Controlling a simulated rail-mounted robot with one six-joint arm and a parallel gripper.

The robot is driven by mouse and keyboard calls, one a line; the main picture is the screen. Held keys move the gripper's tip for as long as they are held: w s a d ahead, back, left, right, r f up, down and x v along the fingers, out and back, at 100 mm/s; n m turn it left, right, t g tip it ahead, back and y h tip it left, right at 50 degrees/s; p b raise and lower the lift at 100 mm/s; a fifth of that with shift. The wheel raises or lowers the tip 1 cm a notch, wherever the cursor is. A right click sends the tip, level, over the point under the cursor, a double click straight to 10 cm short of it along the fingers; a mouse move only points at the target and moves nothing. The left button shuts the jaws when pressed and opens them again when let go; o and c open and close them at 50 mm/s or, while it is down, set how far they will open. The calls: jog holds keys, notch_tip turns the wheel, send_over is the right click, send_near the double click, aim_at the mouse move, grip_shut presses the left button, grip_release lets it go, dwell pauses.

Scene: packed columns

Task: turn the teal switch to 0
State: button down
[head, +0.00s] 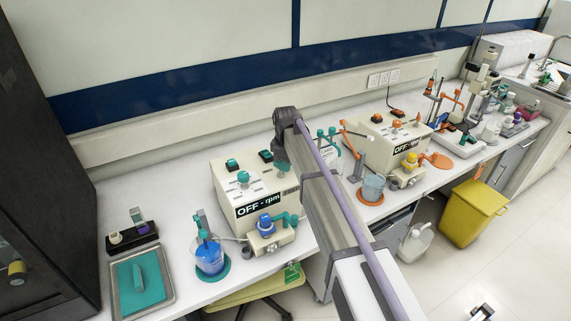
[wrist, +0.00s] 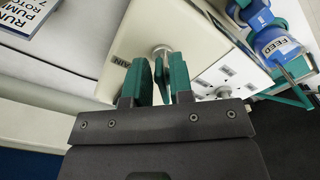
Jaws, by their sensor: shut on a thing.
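A cream pump box (head: 262,205) with an "OFF - rpm" display stands left of centre on the bench. My gripper (head: 283,165) reaches down at the box's right side. In the wrist view my gripper (wrist: 160,85) is shut on a thin teal switch handle (wrist: 160,73) above a silver collar (wrist: 162,50). The fingers hide most of the handle, and I cannot read its setting.
A blue pump head (head: 266,225) is on the box's front; beside it stands a beaker of blue liquid (head: 209,257). A printed card (wrist: 35,18) lies close by in the wrist view. A second box (head: 392,150) with orange parts stands to the right. A metal tray (head: 142,284) lies at the left.

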dwell(0.3)
jog(key=c, duration=1)
grip_release()
jog(key=shift+r, duration=0.1)
notch_tip(320, 180, up, 11)
jog(key=p, duration=1.1)
jog(key=shift+f, duration=0.2)
